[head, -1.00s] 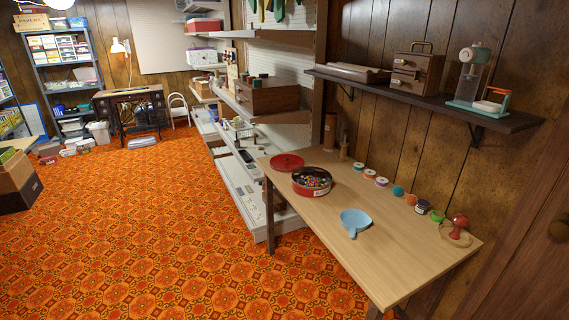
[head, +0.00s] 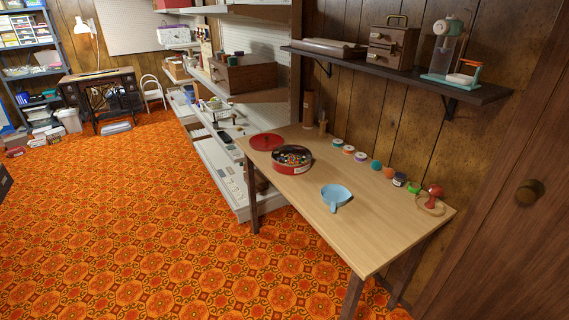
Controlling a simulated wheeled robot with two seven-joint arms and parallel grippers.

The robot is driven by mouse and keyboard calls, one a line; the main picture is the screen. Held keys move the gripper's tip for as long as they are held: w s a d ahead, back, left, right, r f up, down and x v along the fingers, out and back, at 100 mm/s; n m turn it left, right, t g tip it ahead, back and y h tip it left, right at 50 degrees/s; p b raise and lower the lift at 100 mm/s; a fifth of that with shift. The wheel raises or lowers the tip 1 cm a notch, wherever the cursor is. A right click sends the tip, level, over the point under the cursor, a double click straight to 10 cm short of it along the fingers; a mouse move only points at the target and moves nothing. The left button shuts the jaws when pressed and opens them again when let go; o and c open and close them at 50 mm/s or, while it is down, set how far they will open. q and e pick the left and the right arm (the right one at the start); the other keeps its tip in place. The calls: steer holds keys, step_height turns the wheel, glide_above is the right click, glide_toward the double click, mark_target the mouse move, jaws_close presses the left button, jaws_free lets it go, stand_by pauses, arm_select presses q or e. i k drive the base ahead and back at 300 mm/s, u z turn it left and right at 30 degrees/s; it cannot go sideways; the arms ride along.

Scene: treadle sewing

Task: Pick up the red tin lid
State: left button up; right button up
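The red tin lid (head: 266,141) lies flat on the back left end of the wooden table (head: 345,225). It is a round red disc, partly behind the open red tin (head: 291,168). The tin holds many small coloured pieces and stands just in front of the lid, to its right. Neither of my grippers shows in the head view.
A light blue scoop-like dish (head: 336,196) lies mid-table. Several spools and jars (head: 376,165) line the wall side, with a red mushroom-shaped thing (head: 435,191) at the right. White shelving (head: 232,195) stands close left of the table. The patterned floor (head: 150,230) is open.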

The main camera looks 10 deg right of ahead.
mark_target(266, 141)
steer(key=u, duration=0.5)
steer(key=i, duration=0.95)
steer(key=u, duration=0.35)
steer(key=i, duration=0.9)
steer(key=z, duration=0.95)
steer(key=i, duration=0.8)
steer(key=z, duration=0.65)
